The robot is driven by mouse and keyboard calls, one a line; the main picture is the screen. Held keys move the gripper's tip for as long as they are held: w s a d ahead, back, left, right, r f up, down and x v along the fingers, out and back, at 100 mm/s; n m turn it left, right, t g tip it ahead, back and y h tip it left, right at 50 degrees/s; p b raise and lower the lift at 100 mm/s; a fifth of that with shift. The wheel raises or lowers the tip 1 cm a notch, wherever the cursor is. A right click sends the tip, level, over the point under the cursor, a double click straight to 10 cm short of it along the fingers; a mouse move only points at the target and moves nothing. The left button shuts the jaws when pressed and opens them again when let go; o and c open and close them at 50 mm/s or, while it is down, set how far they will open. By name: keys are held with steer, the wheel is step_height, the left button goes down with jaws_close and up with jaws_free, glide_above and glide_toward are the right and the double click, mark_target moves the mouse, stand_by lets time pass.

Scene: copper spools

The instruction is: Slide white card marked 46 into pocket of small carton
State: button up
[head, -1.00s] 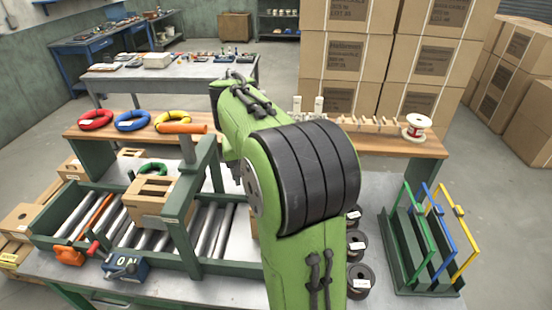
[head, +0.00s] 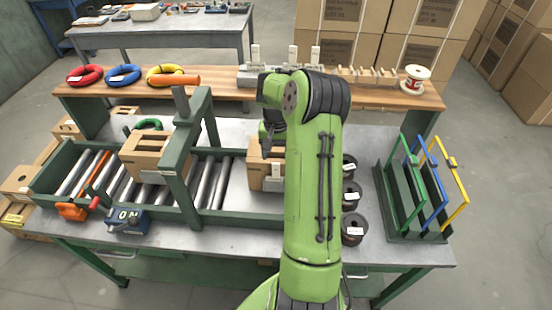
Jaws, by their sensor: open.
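Three upright white cards stand in a grey holder on the wooden shelf, a left one (head: 255,54), a middle one (head: 292,55) and a right one (head: 315,55). Their marks are too small to read, so I cannot tell which is 46. A small carton (head: 257,172) stands on the bench at the right end of the rollers, partly hidden by my arm. A white patch (head: 277,184) shows on its front; I cannot make out a pocket. My gripper (head: 267,140) is open, above the carton's back part, and mostly hidden by my wrist. I see nothing held.
Another carton (head: 150,158) sits on the rollers under a green press frame (head: 180,165) with an orange handle. Dark spools (head: 354,228) stand right of my arm. A green rack (head: 405,210) with coloured frames is at the right. Coloured rings and a white spool (head: 414,78) lie on the shelf.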

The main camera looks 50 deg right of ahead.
mark_target(276, 164)
steer(key=shift+f, duration=1.55)
steer(key=shift+c, duration=0.2)
